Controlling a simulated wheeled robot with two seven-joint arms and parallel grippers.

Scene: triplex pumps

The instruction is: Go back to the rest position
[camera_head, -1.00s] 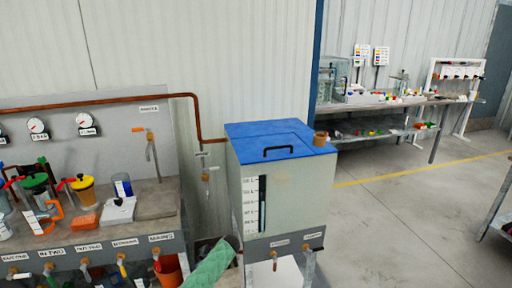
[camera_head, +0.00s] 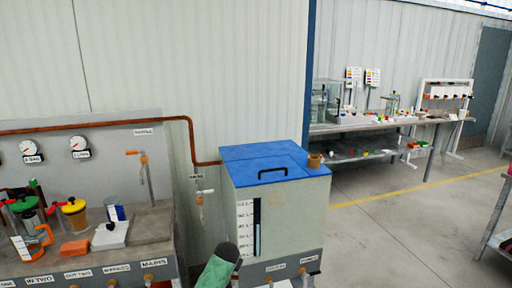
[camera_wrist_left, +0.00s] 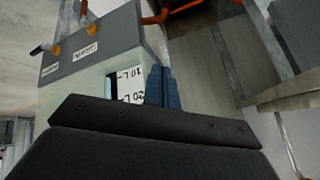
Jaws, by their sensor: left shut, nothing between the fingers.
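My left gripper (camera_wrist_left: 162,88) shows in the left wrist view. Its two blue fingers are together with nothing between them. They point at the pale front of a tank with a level gauge, which appears upside down there. In the head view the tank (camera_head: 290,220) stands at the centre, with a blue lid (camera_head: 268,163). I cannot tell whether the fingers touch the tank. My left gripper's fingertips do not show in the head view. My right gripper is in neither view.
A workbench (camera_head: 160,228) with gauges, jars and labelled valves is at the left. A long table (camera_head: 365,128) with coloured parts stands at the back right. Open floor (camera_head: 400,235) lies right of the tank.

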